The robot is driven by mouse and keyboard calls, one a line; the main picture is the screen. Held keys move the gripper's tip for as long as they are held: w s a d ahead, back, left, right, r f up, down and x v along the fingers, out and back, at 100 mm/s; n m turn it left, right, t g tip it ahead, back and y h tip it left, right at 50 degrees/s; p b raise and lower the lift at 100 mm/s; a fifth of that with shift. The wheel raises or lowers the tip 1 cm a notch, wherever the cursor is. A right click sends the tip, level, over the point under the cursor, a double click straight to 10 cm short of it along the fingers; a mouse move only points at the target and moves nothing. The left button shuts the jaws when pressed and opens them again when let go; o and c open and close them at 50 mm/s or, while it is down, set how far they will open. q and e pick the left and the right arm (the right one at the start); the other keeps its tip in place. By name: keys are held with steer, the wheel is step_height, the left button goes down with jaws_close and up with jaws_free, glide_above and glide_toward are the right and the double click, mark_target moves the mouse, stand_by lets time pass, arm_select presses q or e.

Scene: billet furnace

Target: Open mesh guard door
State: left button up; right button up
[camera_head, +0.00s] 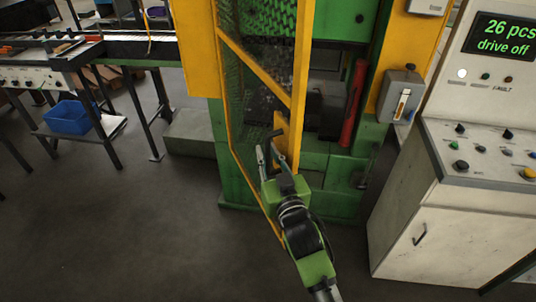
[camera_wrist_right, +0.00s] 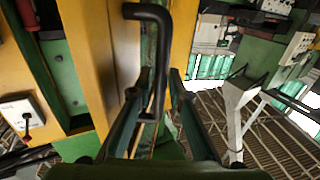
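The mesh guard door (camera_head: 262,68) has a yellow frame and dark mesh. In the head view it stands angled out from the green machine, with part of the opening showing to its right. Its black bar handle (camera_head: 277,134) sits on a yellow plate at the door's near edge. My right gripper (camera_head: 268,152) is at the handle. In the right wrist view the handle (camera_wrist_right: 160,60) passes between the fingers of my right gripper (camera_wrist_right: 162,75), which stand apart with a gap visible beside the bar. My left gripper is not in view.
A control cabinet (camera_head: 405,240) with a lit display stands at the right. A switch box (camera_head: 401,95) is on the yellow post. A red cylinder (camera_head: 354,103) stands in the machine opening. A conveyor table and blue bin (camera_head: 68,117) are at the left.

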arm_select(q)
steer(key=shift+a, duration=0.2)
arm_select(e)
steer(key=v, duration=1.2)
